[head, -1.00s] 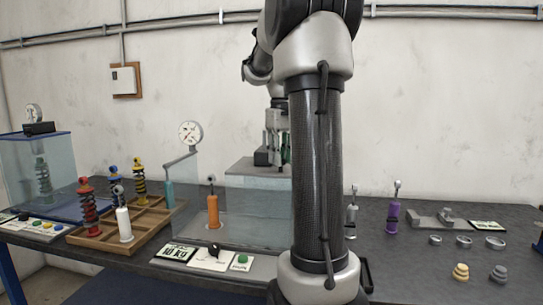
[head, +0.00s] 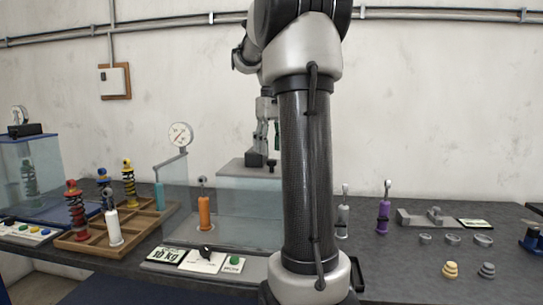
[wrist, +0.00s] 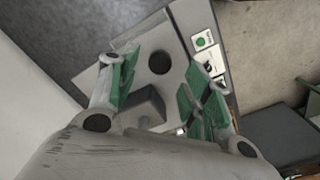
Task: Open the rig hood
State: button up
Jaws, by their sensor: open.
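The rig hood is a clear box (head: 250,215) with a grey top plate (head: 236,170), seen in the head view at the centre of the bench and looking closed. A dark block (head: 255,159) and a black knob (head: 271,165) stand on the plate. My gripper (head: 267,137) is just above the plate, partly behind my arm. In the wrist view my gripper (wrist: 162,82) is open and empty, its green pads apart. The round black knob (wrist: 160,62) and the dark block (wrist: 148,103) show between the fingers, below them. An orange damper (head: 204,213) stands behind the clear wall.
A wooden tray (head: 90,247) with several springs and dampers stands left of the rig. A gauge (head: 180,134) rises behind it. A control panel (head: 202,261) with a green button lies in front. A purple damper (head: 383,215) and loose rings are to the right.

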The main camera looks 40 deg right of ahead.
notch_tip(320, 180, up, 9)
jog(key=shift+f, duration=0.2)
dwell(0.5)
